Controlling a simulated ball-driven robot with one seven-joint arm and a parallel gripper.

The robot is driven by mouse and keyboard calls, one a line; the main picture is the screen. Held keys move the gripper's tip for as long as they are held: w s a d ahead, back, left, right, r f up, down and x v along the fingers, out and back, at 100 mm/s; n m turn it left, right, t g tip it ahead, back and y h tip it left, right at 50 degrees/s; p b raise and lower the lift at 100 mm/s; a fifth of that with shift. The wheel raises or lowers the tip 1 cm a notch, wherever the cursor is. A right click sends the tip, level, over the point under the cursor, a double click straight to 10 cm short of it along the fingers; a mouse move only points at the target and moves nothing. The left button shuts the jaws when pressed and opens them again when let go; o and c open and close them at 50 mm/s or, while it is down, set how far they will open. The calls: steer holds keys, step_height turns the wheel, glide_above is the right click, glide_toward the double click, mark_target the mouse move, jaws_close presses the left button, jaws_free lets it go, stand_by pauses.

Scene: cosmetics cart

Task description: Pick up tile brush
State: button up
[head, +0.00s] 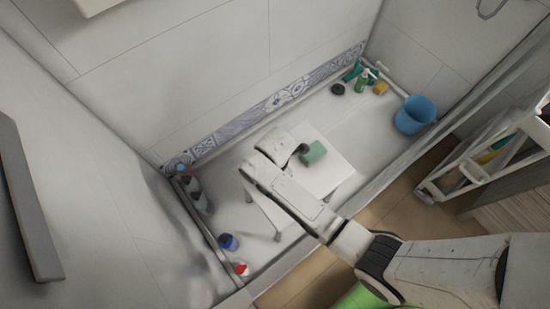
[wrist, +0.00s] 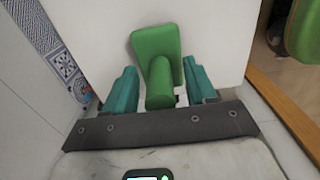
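The tile brush (head: 314,152) is green, with a flat block and a rounded handle, and lies on a small white table (head: 335,178). In the wrist view the brush (wrist: 158,55) is straight ahead, its handle pointing toward me. My gripper (wrist: 160,68) is open, with one teal finger on each side of the handle.
The table stands in a tiled shower area. A blue bucket (head: 414,115), yellow sponge (head: 380,88) and green bottle (head: 362,82) are at the back right. Grey bottles (head: 195,190), a blue container (head: 228,242) and a red-topped container (head: 241,269) line the left edge. A white cart (head: 485,160) stands right.

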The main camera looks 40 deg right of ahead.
jaws_close()
stand_by(0.3)
steer(key=shift+r, duration=0.15)
steer(key=shift+r, duration=0.3)
step_height(320, 180, up, 2)
steer(key=shift+w+r+p, duration=0.1)
steer(key=shift+p, duration=0.3)
steer(key=s+d+r+p, duration=0.1)
steer(key=s+r+p, duration=0.1)
steer(key=s+r, duration=0.8)
steer(key=s, duration=0.4)
steer(key=shift+d, duration=0.25)
